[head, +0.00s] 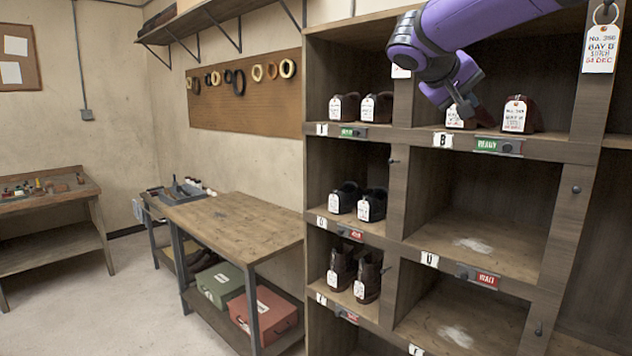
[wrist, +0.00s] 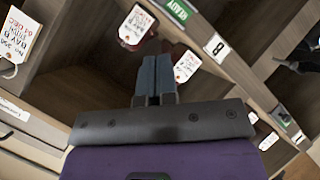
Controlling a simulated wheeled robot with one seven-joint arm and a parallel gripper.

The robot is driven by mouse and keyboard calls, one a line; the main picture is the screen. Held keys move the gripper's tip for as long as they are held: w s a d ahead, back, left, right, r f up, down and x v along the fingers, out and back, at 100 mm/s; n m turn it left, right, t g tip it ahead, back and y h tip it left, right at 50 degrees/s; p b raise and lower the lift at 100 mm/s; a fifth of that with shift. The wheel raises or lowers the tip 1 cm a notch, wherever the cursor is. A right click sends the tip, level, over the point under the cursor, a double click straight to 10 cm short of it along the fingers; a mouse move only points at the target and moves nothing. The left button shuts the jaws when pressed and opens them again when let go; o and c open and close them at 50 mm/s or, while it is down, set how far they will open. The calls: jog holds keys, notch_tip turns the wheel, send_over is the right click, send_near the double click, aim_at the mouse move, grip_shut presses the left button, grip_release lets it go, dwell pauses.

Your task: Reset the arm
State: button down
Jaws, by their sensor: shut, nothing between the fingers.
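My purple arm reaches in from the top right of the head view. My gripper (head: 465,108) is at the front of the upper compartment marked B, close to a pair of dark red-brown shoes (head: 534,120) with white tags. In the wrist view the fingers of my gripper (wrist: 155,68) are together and empty, and they point at the gap between the two tagged shoes. The left shoe's tag (wrist: 136,24) and the right shoe's tag (wrist: 187,66) both show there. I cannot tell whether the fingers touch a shoe.
A wooden cubby shelf (head: 400,205) holds more tagged shoes in its left column. A green READY slider (head: 498,146) sits below compartment B, and a red WAIT slider (head: 478,276) below an empty compartment. A workbench (head: 225,222) stands at left, with open floor beyond it.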

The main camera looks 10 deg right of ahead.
jog(key=s+a+f+n+y, duration=0.1)
jog(key=s+a+f+y, duration=0.2)
jog(key=s+f, duration=0.3)
jog(key=s+a+f+n+y, duration=0.1)
jog(key=s+a+f+y, duration=0.2)
jog(key=s+f, duration=0.4)
jog(key=s+a+f+n+t+y, duration=0.1)
jog(key=s+a+f+y, duration=0.3)
jog(key=s, duration=1)
notch_tip(320, 180, down, 3)
jog(key=shift+y, duration=0.7)
